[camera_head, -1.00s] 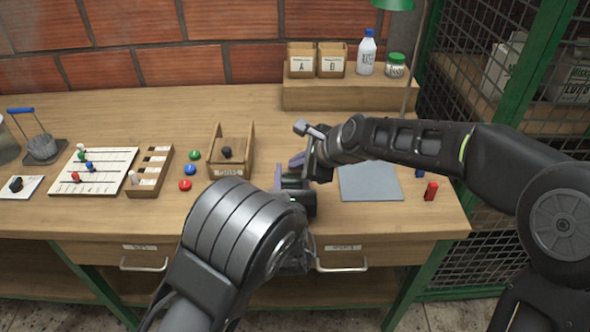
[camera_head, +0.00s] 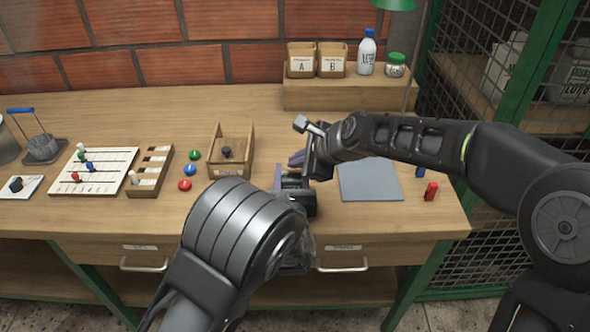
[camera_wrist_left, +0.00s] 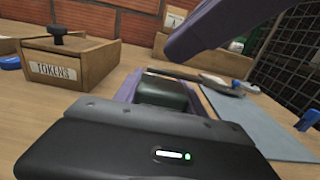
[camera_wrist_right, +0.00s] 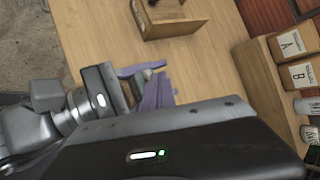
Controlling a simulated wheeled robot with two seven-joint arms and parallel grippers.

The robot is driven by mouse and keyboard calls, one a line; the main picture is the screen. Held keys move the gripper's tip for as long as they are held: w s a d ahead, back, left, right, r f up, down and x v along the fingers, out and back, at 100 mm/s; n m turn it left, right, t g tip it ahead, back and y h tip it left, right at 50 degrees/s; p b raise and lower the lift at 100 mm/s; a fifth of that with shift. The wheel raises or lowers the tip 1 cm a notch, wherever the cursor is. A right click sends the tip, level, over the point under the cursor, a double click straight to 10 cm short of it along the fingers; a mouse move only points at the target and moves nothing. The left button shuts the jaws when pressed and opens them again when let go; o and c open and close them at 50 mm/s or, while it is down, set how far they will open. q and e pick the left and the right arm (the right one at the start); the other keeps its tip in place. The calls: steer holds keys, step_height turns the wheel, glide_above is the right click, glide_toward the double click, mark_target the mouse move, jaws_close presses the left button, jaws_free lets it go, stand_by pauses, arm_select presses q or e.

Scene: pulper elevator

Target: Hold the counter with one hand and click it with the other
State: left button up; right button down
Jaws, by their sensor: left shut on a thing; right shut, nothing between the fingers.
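The counter (camera_wrist_left: 162,93) is a small dark block between the purple fingers of my left gripper (camera_head: 286,184), which is shut on it above the front middle of the table. In the head view the counter (camera_head: 293,182) is mostly hidden by the grippers. My right gripper (camera_head: 297,160) is shut and empty, close beside and above the counter. In the right wrist view its purple fingers (camera_wrist_right: 158,92) overlap the view of the left gripper. I cannot tell whether they touch the counter. The counter's display and button are hidden.
A wooden tokens box (camera_head: 231,160) with a dark knob stands left of the grippers, near green, blue and red pieces (camera_head: 190,170). A shelf (camera_head: 345,95) stands at the back.

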steer(key=shift+r, duration=0.35)
steer(key=shift+a+r, duration=0.1)
steer(key=shift+r, duration=2.4)
arm_select(q)
steer(key=o, duration=1.5)
steer(key=shift+s, duration=0.1)
steer(key=s, duration=1.1)
steer(key=shift+s, duration=0.4)
